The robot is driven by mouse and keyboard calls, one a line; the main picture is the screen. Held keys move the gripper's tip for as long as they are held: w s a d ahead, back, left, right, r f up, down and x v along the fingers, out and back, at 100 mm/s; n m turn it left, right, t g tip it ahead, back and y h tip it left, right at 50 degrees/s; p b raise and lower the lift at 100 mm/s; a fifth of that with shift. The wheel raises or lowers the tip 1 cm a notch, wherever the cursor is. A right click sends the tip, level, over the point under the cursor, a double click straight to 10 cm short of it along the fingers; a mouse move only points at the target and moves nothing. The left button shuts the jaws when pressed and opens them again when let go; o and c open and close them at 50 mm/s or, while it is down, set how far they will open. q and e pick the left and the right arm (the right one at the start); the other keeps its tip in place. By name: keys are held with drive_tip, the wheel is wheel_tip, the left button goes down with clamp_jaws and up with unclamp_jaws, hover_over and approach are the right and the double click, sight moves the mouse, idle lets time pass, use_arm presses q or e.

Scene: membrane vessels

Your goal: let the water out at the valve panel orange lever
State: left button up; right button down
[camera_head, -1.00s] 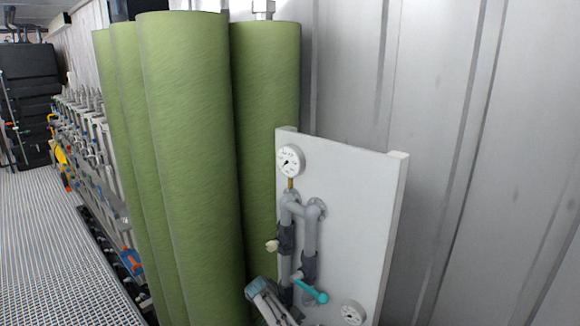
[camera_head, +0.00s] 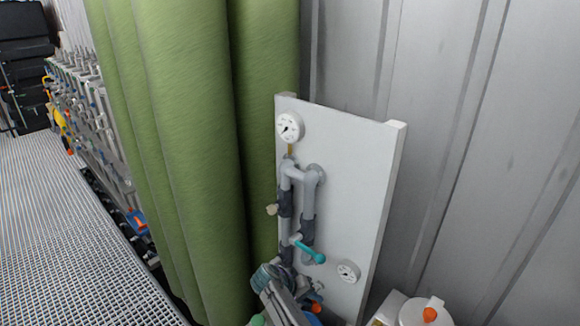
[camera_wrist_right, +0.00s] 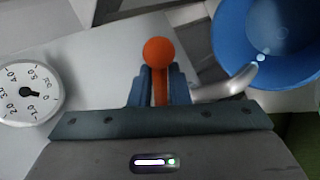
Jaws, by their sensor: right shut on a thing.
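The white valve panel (camera_head: 352,190) stands against the wall with grey pipes (camera_head: 309,205) and gauges on it. The orange lever (camera_wrist_right: 160,85) runs between the fingers of my right gripper (camera_wrist_right: 160,88), its round orange knob (camera_wrist_right: 158,51) sticking out past the tips. The gripper is shut on the lever. In the head view the knob (camera_head: 317,309) shows low at the panel, beside my right gripper (camera_head: 309,299). A grey spout (camera_wrist_right: 226,87) reaches over a blue bucket (camera_wrist_right: 232,48), with a small pale spot at its mouth; I cannot tell if water runs. My left gripper is out of view.
A teal-handled valve (camera_head: 309,251) sits on the pipes above my right gripper. A gauge (camera_wrist_right: 28,92) is left of it in the wrist view. Tall green vessels (camera_head: 190,150) stand left of the panel. A white container with an orange cap (camera_head: 429,314) is at lower right.

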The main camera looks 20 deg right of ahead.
drive_tip(key=d+n+t, duration=0.1)
drive_tip(key=n+t, duration=0.1)
drive_tip(key=n, duration=0.1)
drive_tip(key=d+n+t, duration=0.1)
drive_tip(key=n+t, duration=0.1)
drive_tip(key=d+n+t+y, duration=0.1)
drive_tip(key=d+n+t, duration=0.1)
drive_tip(key=n, duration=0.1)
drive_tip(key=shift+s+f+n, duration=0.3)
drive_tip(key=shift+s+f, duration=0.05)
drive_tip(key=shift+s, duration=0.05)
drive_tip(key=c, duration=1.5)
unclamp_jaws()
drive_tip(key=shift+o, duration=0.6)
drive_tip(key=shift+w, duration=0.15)
drive_tip(key=shift+d+r, duration=0.1)
